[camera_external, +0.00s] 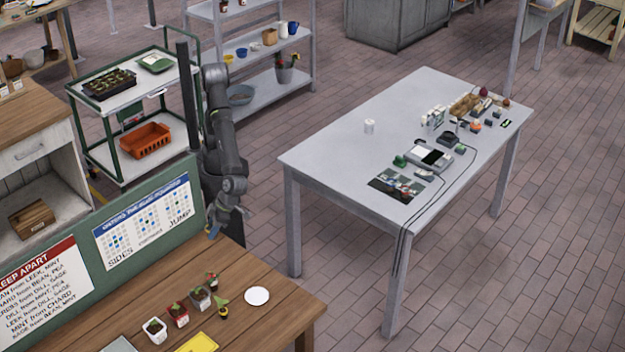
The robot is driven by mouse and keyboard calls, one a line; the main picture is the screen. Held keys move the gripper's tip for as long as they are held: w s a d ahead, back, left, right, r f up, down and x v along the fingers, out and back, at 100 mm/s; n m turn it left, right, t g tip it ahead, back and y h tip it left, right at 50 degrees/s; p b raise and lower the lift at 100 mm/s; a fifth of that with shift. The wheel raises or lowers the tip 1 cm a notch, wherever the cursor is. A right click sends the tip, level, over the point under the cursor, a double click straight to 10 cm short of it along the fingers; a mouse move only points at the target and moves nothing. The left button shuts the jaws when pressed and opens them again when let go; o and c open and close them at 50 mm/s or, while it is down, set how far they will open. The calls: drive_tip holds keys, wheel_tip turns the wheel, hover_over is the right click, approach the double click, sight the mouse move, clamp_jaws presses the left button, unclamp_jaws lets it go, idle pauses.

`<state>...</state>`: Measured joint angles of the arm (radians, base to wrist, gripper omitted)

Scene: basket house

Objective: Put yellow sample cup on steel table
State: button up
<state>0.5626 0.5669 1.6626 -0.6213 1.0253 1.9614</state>
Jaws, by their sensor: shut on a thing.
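The steel table (330,150) is the long grey table right of centre. Its near left part is bare. My gripper (213,231) hangs low at the left of centre, above the far edge of the wooden bench and beside the green board. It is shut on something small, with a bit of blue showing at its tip. What it holds is too small and hidden to make out. I cannot pick out a yellow sample cup for certain. My gripper is well left of the steel table, with a floor gap between.
The wooden bench (255,270) bears several small potted plants (200,298), a white disc (257,296) and a yellow card (198,343). Shelves (255,45) and a green trolley (135,125) stand behind.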

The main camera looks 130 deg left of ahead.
drive_tip(key=shift+f, duration=0.1)
wheel_tip(320, 180, down, 9)
drive_tip(key=shift+f, duration=0.2)
idle(0.5)
drive_tip(key=shift+f, duration=0.15)
drive_tip(key=o, duration=1)
drive_tip(key=shift+c, duration=0.2)
drive_tip(key=v, duration=1.6)
drive_tip(key=shift+w, duration=0.35)
drive_tip(key=shift+o, duration=0.5)
drive_tip(key=shift+w+r, duration=0.15)
drive_tip(key=shift+r, duration=0.5)
